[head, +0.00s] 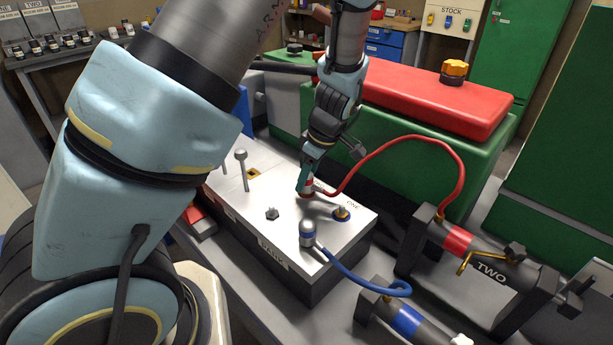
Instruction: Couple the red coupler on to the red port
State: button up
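My gripper (309,172) points down over the white top of the box marked BANK (236,208). Its teal fingers are shut on the red coupler (307,193), a small upright piece with a red band. A red hose (400,141) arcs from the coupler to the red-banded cylinder marked TWO (475,255). The coupler's lower end is at or just above the box top, with some red at its foot. I cannot tell whether it is seated; no separate red port shows, so it may be hidden beneath the coupler.
A blue coupler (307,233) with a blue hose (350,275) stands nearer the front. A lever (242,168) rises at left. A green tank with a red top (430,95) stands behind.

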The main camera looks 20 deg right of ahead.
jog(key=o, duration=0.5)
jog(key=shift+c, duration=0.2)
jog(key=b+v, duration=0.2)
jog(key=v, duration=0.8)
jog(key=s+a+m+h, duration=0.1)
jog(key=a+m, duration=0.8)
jog(key=a, duration=1.8)
jog(key=shift+s+a+r+m+g+h, duration=0.2)
jog(key=shift+s+a+m+g+h, duration=0.2)
jog(key=shift+h, duration=0.4)
